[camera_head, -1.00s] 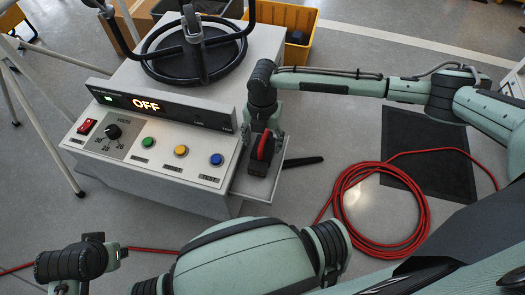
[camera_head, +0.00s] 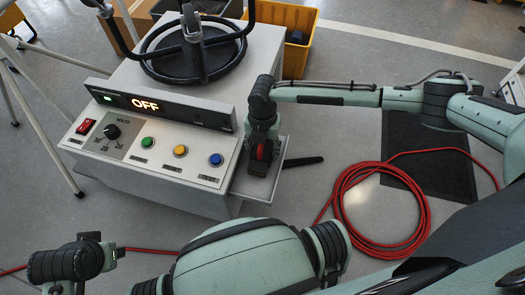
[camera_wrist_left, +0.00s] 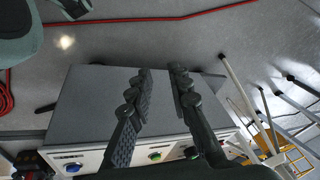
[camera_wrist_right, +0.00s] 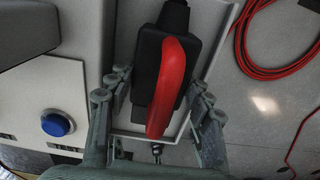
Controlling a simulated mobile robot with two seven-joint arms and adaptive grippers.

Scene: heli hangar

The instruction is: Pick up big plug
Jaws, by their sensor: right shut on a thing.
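The big plug (camera_head: 261,153) is a black block with a red handle. It sits on the small grey side shelf at the right of the power unit. In the right wrist view the plug (camera_wrist_right: 168,85) lies between the fingers, its black cable end at the top. In the head view the right gripper (camera_head: 262,139) comes down from above and hides much of the plug. My left gripper (camera_wrist_left: 161,70) is open and empty, away from the plug.
The power unit (camera_head: 150,165) has coloured buttons, a dial and a lit OFF display, with a black round-framed object (camera_head: 195,50) on top. A red cable coil (camera_head: 378,210) lies on the floor to the right. A yellow bin (camera_head: 297,55) stands behind.

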